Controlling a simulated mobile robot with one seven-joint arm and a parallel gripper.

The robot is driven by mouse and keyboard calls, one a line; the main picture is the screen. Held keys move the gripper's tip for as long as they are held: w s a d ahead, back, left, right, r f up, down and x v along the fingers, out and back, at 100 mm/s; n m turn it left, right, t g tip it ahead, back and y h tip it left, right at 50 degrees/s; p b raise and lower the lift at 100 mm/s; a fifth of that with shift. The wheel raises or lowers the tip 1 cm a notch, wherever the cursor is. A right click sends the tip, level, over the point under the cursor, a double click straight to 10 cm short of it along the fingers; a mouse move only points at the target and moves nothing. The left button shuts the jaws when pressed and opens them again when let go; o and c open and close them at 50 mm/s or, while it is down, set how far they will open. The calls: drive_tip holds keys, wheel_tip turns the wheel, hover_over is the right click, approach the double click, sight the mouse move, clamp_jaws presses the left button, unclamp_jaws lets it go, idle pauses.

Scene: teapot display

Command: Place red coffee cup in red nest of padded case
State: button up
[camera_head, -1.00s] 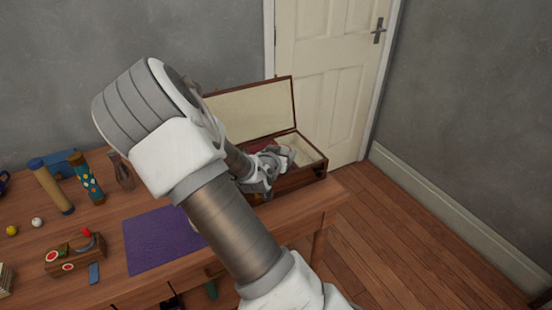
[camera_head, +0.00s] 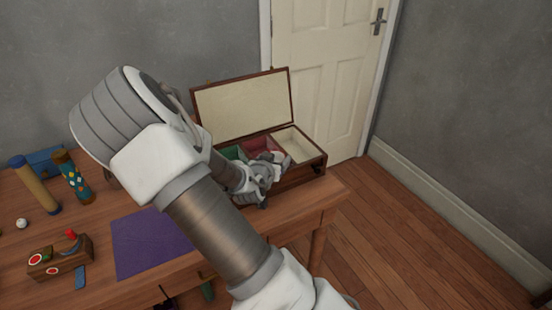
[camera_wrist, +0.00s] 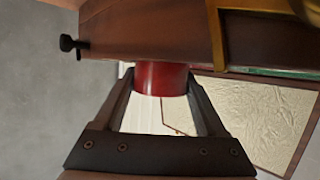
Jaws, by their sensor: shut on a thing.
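The red cup (camera_wrist: 160,78) is between the fingers of my gripper (camera_wrist: 160,92) in the wrist view. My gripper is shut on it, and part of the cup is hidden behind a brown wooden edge. The padded case (camera_head: 308,172) stands open at the right end of the table in the head view, with its cream-lined lid (camera_head: 243,106) up. Its red nest (camera_head: 262,144) lies between a green compartment (camera_head: 232,153) and a cream one (camera_head: 296,143). My gripper (camera_head: 268,172) also shows at the case's front side; there the cup is hidden.
A purple mat (camera_head: 150,243) lies on the wooden table (camera_head: 105,275) left of my arm. A white door is behind the case.

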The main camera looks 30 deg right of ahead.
drive_tip(key=shift+f+b, duration=0.65)
drive_tip(key=o, duration=1.3)
drive_tip(key=shift+s, duration=0.1)
